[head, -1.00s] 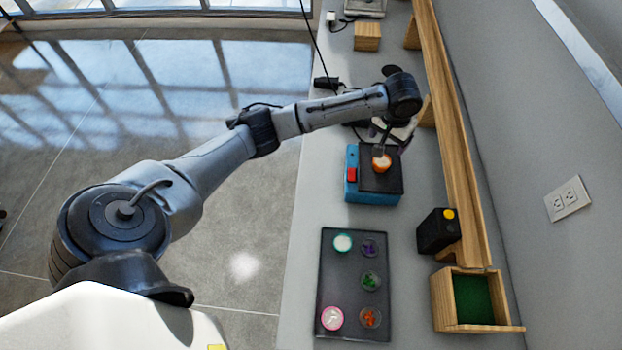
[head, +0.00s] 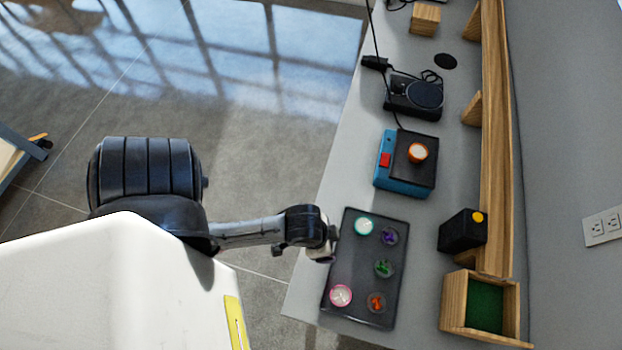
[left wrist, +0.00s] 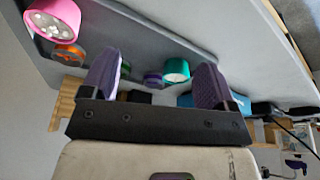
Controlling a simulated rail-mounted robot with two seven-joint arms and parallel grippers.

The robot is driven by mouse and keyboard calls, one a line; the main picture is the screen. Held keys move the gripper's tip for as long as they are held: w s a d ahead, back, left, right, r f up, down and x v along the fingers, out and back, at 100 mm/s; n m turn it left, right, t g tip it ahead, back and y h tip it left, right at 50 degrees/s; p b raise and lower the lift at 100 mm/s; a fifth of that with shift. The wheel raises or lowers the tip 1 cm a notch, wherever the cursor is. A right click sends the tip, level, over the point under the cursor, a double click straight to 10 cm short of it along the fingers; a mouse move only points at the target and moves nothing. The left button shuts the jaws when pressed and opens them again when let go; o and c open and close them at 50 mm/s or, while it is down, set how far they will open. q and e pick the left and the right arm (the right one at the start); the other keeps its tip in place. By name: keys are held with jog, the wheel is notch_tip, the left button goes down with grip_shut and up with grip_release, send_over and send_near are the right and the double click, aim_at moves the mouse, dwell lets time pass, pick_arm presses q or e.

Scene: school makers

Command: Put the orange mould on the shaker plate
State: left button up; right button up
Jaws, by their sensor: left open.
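The orange mould (head: 418,152), with a pale top, sits upright on the dark plate (head: 405,172) of the blue shaker (head: 388,147), which has a red switch. My left gripper (head: 330,250) is well apart from the mould, low beside the left edge of the dark tray; its fingers are hard to make out in the head view. In the left wrist view my left gripper (left wrist: 157,80) is open and empty, with two purple-padded fingers apart. A small blue part of the shaker (left wrist: 186,100) shows behind the right finger there. My right gripper is not in view.
The dark tray (head: 345,275) holds a teal mould (head: 364,226), a pink mould (head: 341,295) and several small dishes. A black box (head: 463,232) and a wooden bin with green lining (head: 486,305) stand right. A black device (head: 414,95) stands behind the shaker.

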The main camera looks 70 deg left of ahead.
pick_arm(q)
jog(key=s, duration=0.1)
jog(key=s+a, duration=0.1)
jog(key=s+r, duration=0.1)
jog(key=shift+s+a+y, duration=0.15)
jog(key=shift+y, duration=0.15)
dwell(0.8)
dwell(0.8)
jog(key=shift+c, duration=0.2)
